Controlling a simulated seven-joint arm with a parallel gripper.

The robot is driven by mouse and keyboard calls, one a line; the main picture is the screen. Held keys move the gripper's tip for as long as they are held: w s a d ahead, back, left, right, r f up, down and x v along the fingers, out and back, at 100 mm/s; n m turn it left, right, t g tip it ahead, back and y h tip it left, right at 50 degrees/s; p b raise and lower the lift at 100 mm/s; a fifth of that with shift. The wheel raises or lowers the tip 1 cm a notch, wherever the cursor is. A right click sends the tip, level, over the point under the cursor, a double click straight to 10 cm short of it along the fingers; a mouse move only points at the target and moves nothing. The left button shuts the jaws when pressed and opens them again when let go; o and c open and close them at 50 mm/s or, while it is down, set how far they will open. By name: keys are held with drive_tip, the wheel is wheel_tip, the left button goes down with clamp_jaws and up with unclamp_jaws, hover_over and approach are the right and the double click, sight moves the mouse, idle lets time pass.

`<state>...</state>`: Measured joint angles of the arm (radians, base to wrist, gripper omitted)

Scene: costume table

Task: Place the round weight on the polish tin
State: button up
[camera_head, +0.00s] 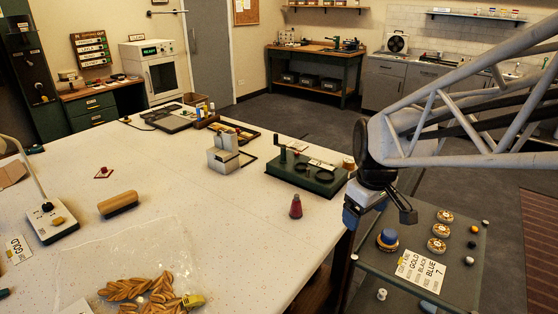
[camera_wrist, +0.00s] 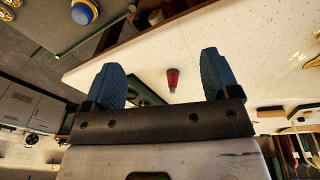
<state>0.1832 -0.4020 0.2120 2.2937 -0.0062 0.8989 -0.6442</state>
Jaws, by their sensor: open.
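My gripper (camera_head: 380,212) is open and empty, above the side table near the corner of the white table. Its two blue fingers stand wide apart in the wrist view (camera_wrist: 160,64). I cannot tell for sure which thing is the round weight or the polish tin. A round blue and gold piece (camera_head: 388,239) stands on the side table below my gripper; it also shows at the top left of the wrist view (camera_wrist: 84,12).
A card with printed words (camera_head: 422,272) lies on the side table, with small knobs (camera_head: 472,244) around. The white table's edge lies left of the side table.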

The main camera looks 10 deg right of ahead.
drive_tip(key=s+a+r+m+t, duration=0.1)
drive_tip(key=s+a+m, duration=0.4)
drive_tip(key=s, duration=0.8)
drive_tip(key=shift+s+a+r+m, duration=0.15)
drive_tip(key=shift+s+a+m, duration=0.15)
drive_tip(key=shift+a, duration=1.05)
